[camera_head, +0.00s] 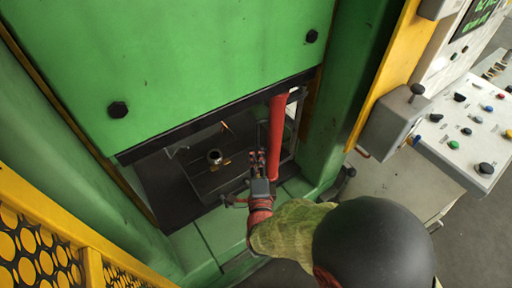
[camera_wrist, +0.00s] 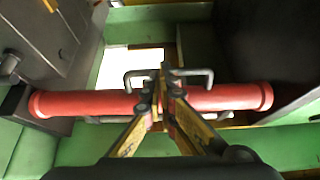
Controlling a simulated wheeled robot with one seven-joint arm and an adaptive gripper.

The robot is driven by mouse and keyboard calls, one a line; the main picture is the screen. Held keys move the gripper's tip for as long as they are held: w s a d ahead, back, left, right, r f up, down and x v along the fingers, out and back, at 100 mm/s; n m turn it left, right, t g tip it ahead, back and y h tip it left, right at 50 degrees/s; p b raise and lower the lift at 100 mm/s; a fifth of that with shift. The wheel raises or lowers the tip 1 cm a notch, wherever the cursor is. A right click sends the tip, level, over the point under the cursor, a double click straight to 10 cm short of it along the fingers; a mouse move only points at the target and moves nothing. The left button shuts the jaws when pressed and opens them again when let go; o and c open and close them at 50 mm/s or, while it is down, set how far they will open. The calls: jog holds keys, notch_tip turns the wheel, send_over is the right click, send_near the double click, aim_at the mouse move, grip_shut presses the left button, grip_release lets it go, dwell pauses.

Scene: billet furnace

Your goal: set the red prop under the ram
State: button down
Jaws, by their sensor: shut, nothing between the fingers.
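The red prop (camera_head: 277,137) is a long red tube. In the head view it stands nearly upright at the right side of the press opening, its top at the lower edge of the green ram (camera_head: 200,65). In the wrist view the prop (camera_wrist: 85,104) runs across the picture behind my fingers, with a flange at each end.
A dark die bed with a small metal cylinder (camera_head: 215,157) lies inside the opening. A green press column (camera_head: 345,90) stands at right, with a control panel (camera_head: 465,130) beyond it. A yellow perforated guard (camera_head: 40,255) is at lower left.

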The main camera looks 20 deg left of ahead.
jog(key=v, duration=0.9)
jog(key=shift+w, duration=0.1)
